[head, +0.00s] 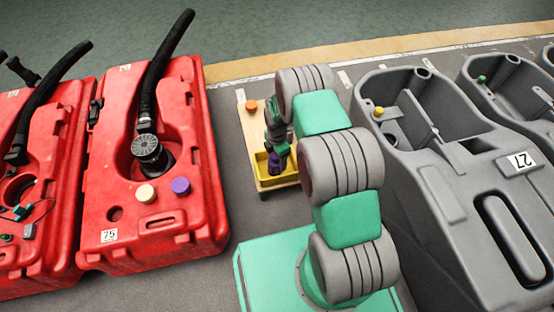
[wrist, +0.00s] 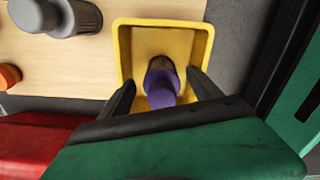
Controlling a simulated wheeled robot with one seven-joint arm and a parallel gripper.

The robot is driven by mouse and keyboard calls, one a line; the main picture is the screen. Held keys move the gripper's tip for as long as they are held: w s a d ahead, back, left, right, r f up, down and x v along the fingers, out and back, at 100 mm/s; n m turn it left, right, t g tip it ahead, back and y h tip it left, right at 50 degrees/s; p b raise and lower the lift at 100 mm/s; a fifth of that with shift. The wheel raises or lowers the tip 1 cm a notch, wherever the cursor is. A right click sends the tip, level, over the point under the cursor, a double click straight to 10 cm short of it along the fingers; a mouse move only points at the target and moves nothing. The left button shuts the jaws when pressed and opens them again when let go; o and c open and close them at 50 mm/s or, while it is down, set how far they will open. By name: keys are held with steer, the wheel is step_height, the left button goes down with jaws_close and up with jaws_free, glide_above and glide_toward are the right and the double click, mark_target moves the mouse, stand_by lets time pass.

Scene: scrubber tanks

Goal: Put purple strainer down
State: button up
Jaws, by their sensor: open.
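The purple strainer (wrist: 162,88), with a dark mesh part, is in the yellow bin (wrist: 206,45) in the wrist view. My gripper (wrist: 161,82) is open, with one dark finger on each side of the strainer. Gaps show between the fingers and the strainer, and nothing is gripped. Whether the strainer touches the bin floor is hard to tell. In the head view the strainer (head: 274,161) shows small and purple below my gripper (head: 277,148), over the yellow bin (head: 262,167). My arm hides part of this area.
The bin is on a light wooden surface (head: 249,130) with an orange-capped item (head: 251,105). A grey item (wrist: 78,18) lies at the wrist view's upper left. A red tank (head: 190,120) with cream and purple knobs (head: 180,186) stands left, a grey tank (head: 450,200) right.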

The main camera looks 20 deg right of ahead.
step_height(320, 180, up, 9)
steer(key=p, duration=0.2)
steer(key=shift+r+p, duration=0.1)
steer(key=shift+p, duration=0.25)
steer(key=s+r+m+t, duration=0.1)
steer(key=s+r+m, duration=0.35)
steer(key=r, duration=0.45)
steer(key=s+r+m, duration=0.4)
steer(key=r+m, duration=0.1)
steer(key=r, duration=0.4)
steer(key=s+r+m+t, duration=0.1)
steer(key=s+r+m, duration=0.35)
steer(key=r, duration=0.45)
steer(key=s+r+m, duration=0.3)
steer(key=s+m, duration=0.4)
steer(key=s, duration=0.2)
steer(key=shift+a+r, duration=0.3)
steer(key=shift+s, duration=0.1)
